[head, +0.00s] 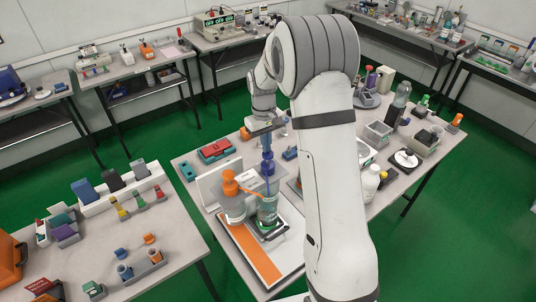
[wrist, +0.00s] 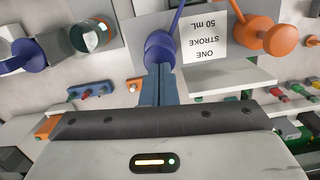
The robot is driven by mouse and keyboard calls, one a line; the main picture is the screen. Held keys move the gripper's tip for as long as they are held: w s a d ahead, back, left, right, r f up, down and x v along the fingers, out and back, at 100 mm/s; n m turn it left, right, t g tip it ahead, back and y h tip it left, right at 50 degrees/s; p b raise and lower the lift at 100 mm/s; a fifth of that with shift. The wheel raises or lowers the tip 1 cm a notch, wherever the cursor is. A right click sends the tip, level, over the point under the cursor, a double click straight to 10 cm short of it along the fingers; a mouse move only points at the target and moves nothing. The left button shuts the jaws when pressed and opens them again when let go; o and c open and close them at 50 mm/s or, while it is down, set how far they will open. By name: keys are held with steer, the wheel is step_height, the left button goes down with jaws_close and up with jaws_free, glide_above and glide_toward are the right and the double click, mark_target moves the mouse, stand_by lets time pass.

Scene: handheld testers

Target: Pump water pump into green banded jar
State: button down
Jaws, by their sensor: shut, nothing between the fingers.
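A pump with a blue head (head: 267,167) stands at the front of the middle table. In the wrist view its blue head (wrist: 159,48) is directly at my fingertips; I cannot tell whether they touch. My gripper (head: 266,148) points down above it, its blue fingers (wrist: 160,72) shut with nothing between them. A clear vessel with a green band (head: 268,212) stands below the blue head; its border with the pump body is unclear. A second pump with an orange head (head: 230,184) stands just left.
A white sign reading "ONE STROKE 50 mL" (wrist: 214,38) is between the pump heads. An orange strip (head: 252,254) lies in front of the pumps. A red case (head: 215,151) lies behind them. A white bottle (head: 370,182) stands right of my arm.

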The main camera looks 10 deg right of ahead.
step_height(320, 180, down, 4)
steer(key=b, duration=0.2)
steer(key=shift+b, duration=0.4)
steer(key=shift+r, duration=0.25)
steer(key=w, duration=0.1)
steer(key=w+p, duration=0.1)
steer(key=a+r, duration=0.1)
steer(key=shift+w+p, duration=0.35)
steer(key=shift+w, duration=0.05)
step_height(320, 180, up, 8)
steer(key=b, duration=0.1)
steer(key=shift+w+b, duration=0.3)
steer(key=shift+w, duration=0.1)
steer(key=shift+f, duration=0.1)
